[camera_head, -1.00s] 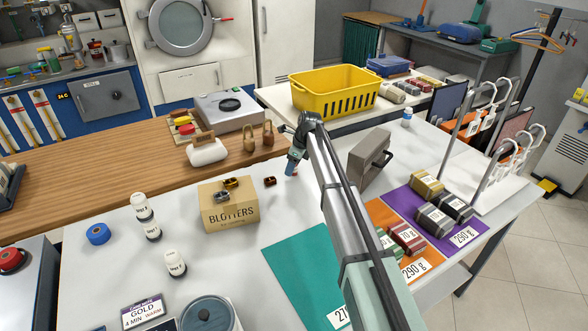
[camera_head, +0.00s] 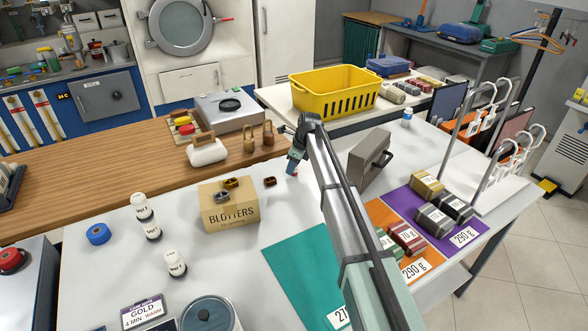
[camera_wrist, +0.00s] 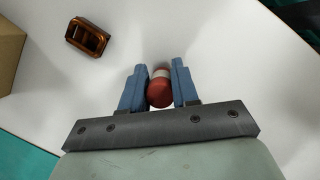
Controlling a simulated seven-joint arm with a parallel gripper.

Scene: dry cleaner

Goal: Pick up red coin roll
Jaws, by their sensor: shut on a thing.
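The red coin roll (camera_wrist: 160,91) sits between the two blue fingers of my gripper (camera_wrist: 160,86) in the wrist view. It is a red cylinder with a pale band near its far end. My gripper is shut on it, with a finger against each side. In the head view my gripper (camera_head: 291,168) points down at the white table, and a small bit of red shows at the fingertips. I cannot tell whether the roll still touches the table.
A brown amber-like block (camera_wrist: 87,37) lies left of my gripper. The blotters box (camera_head: 229,206) stands further left, and a grey case (camera_head: 369,158) stands to the right. A teal mat (camera_head: 300,265) lies in front.

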